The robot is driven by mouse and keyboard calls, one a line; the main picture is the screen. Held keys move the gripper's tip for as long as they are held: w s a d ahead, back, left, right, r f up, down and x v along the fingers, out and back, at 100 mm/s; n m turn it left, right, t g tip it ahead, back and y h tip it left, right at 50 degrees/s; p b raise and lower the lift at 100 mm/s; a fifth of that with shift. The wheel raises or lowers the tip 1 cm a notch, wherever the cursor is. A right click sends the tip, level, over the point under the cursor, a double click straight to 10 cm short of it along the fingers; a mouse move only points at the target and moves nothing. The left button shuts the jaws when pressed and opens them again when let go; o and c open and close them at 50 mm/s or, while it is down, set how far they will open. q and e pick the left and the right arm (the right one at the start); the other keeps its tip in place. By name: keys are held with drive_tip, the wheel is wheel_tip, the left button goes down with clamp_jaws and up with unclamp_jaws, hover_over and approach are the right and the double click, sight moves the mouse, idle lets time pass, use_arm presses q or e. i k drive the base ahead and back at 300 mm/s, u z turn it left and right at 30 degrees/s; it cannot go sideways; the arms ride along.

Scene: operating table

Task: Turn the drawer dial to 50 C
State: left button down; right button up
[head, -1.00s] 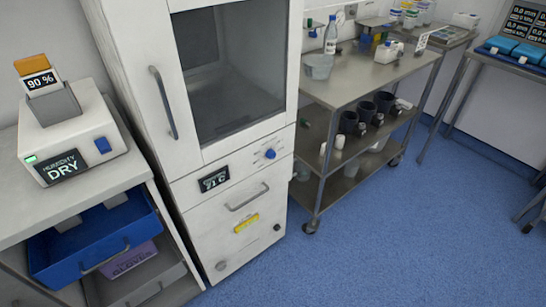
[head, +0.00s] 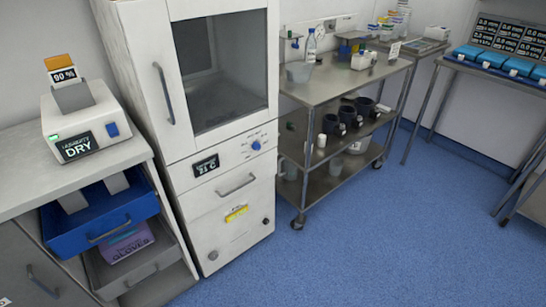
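The drawer dial (head: 256,145) is a small blue knob on the front panel of the white cabinet, with small markings around it that are too small to read. A dark display (head: 206,166) left of the dial reads about 21 C. Below them is the cabinet's drawer (head: 208,206), shut, with a grey bar handle (head: 236,185) and a yellow label. Above them is the cabinet's windowed door (head: 221,70), shut. Neither of my grippers shows in the head view.
A counter on the left holds a white humidity device (head: 82,122) reading DRY. Below it an open blue drawer (head: 105,225) and a grey drawer with a gloves box stick out. A metal trolley (head: 345,85) stands to the right. The blue floor (head: 370,240) in front is clear.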

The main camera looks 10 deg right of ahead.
sight(256, 146)
drive_tip(key=z, duration=0.8)
drive_tip(key=i, duration=0.4)
drive_tip(key=z, duration=0.05)
